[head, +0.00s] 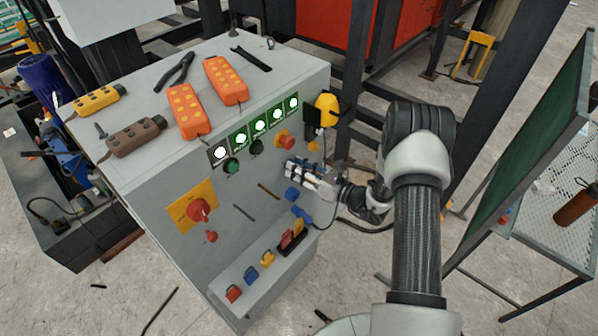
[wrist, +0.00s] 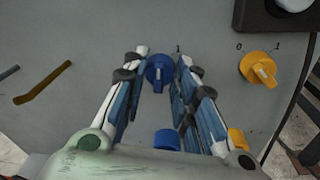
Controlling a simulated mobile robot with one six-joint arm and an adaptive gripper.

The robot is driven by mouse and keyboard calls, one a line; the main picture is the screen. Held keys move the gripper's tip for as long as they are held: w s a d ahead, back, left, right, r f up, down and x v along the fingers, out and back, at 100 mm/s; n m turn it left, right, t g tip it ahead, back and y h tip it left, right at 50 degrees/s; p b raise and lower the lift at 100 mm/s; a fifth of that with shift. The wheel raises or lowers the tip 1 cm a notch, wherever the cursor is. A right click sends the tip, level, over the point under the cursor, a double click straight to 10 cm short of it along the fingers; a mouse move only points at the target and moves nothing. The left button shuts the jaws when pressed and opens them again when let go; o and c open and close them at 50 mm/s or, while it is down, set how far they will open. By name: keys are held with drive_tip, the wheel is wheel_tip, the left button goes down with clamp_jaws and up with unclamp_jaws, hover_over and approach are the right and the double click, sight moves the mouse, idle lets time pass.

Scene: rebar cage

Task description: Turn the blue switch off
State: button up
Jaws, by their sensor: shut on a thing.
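The blue switch (wrist: 159,72) is a round knob with a pale mark on its grip, set in the grey panel. A "1" shows at its upper right in the wrist view; the area at its upper left is covered by a finger. My gripper (wrist: 160,66) has its fingertips on either side of the knob and is shut on it. In the head view my gripper (head: 290,170) is against the right part of the cabinet front and hides the knob.
A yellow switch (wrist: 260,70) marked 0 and 1 sits to the right. A blue part (wrist: 167,140) is below the knob. In the head view, a red emergency button (head: 286,142) and lit green lamps (head: 260,126) are above my gripper. A ledge with padlocks (head: 250,275) sticks out below.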

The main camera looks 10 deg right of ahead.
drive_tip(key=shift+s+a+n+t+h+b, duration=0.15)
drive_tip(key=shift+n+h+b, duration=0.2)
drive_tip(key=shift+n+b, duration=1.7)
drive_tip(key=shift+w+n+t+h+b, duration=0.15)
drive_tip(key=shift+n+h+b, duration=0.2)
drive_tip(key=shift+n+b, duration=1.7)
drive_tip(key=shift+s+n+p, duration=0.1)
drive_tip(key=shift+n+p, duration=0.45)
drive_tip(key=shift+n, duration=0.25)
drive_tip(key=o, duration=1.1)
drive_tip(key=shift+s, duration=0.1)
drive_tip(key=v, duration=1.2)
